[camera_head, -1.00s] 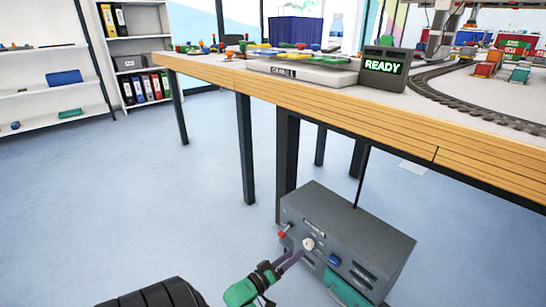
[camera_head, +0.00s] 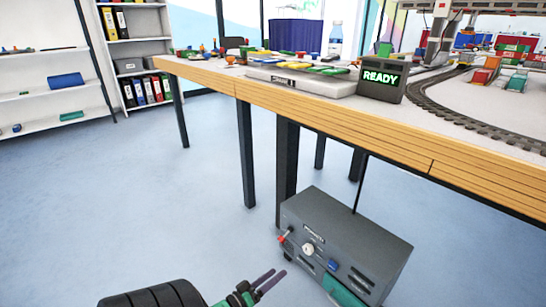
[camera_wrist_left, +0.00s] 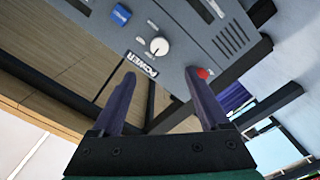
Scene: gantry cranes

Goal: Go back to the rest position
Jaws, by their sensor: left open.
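My left gripper (camera_head: 277,278) is open and empty at the bottom of the head view, with its purple fingers apart, left of the grey control box (camera_head: 350,240). The box has a red-tipped switch (camera_head: 283,239), a white knob (camera_head: 308,248) and a blue button (camera_head: 332,264). In the left wrist view my fingers (camera_wrist_left: 160,78) are spread with nothing between them. The box face shows there with its POWER label (camera_wrist_left: 139,64), white knob (camera_wrist_left: 159,46), blue button (camera_wrist_left: 121,14) and red tip (camera_wrist_left: 203,73) close to one finger in the picture. My right gripper is out of view.
A long wooden-edged table (camera_head: 330,122) stands above and behind the box. It carries a display reading READY (camera_head: 380,79), a grey panel with coloured pieces, and a curved track (camera_head: 450,105). Shelves (camera_head: 45,75) stand at the left. The blue floor (camera_head: 130,210) on the left is clear.

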